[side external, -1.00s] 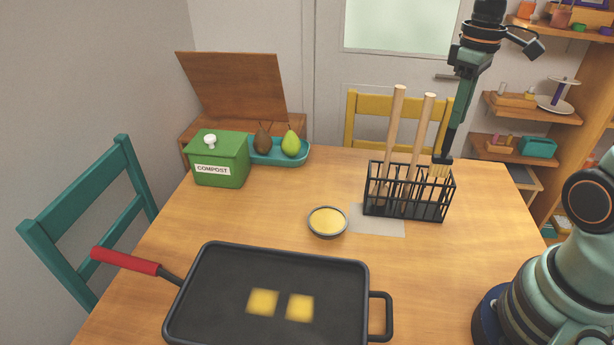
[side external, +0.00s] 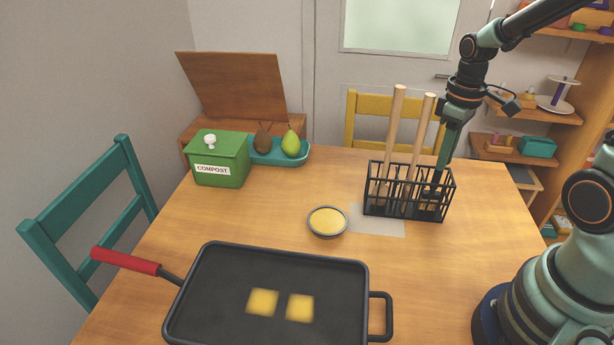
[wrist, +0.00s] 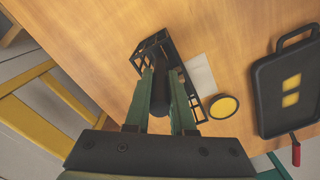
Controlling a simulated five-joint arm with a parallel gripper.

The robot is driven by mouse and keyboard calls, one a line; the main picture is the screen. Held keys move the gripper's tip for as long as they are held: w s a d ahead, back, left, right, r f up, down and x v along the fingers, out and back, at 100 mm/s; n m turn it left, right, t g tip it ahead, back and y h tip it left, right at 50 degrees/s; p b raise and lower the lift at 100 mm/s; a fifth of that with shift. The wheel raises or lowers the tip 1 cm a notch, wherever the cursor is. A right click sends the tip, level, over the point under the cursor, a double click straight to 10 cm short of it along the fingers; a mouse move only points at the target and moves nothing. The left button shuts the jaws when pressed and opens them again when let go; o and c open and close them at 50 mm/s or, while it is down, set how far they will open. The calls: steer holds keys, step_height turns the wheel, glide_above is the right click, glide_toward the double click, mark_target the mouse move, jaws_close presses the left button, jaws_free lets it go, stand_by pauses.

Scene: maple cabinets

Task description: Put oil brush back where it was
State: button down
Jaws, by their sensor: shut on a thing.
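The black wire rack (side external: 410,217) stands upright at the table's right back. Two long pale wooden handles (side external: 396,115) stick up from its left and middle parts. My gripper (side external: 436,186) reaches down into the rack's right end and is shut on the oil brush. The brush's dark handle (wrist: 160,112) shows between my fingers in the wrist view. Its head is low inside the rack, mostly hidden by bars and fingers, and I cannot tell whether it touches the bottom. The bowl of yellow oil (side external: 327,221) sits left of the rack.
A black griddle (side external: 225,310) with two yellow pieces and a red handle fills the front. A green compost box (side external: 219,160) and a teal tray with pears (side external: 265,159) stand at the back left. A grey mat (side external: 378,225) lies by the rack. The table between is clear.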

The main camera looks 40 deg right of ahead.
steer(key=shift+f, duration=0.1)
steer(key=c, duration=0.8)
jaws_free()
steer(key=shift+o, duration=0.2)
step_height(320, 180, up, 12)
steer(key=shift+f, duration=0.1)
steer(key=shift+a+r, duration=0.15)
steer(key=shift+r, duration=0.05)
steer(key=s+a+m+t, duration=0.1)
steer(key=a+t, duration=0.4)
steer(key=a, duration=0.5)
steer(key=shift+a+f+m+t, duration=0.2)
steer(key=shift+a+m+t, duration=0.15)
steer(key=shift+m, duration=0.25)
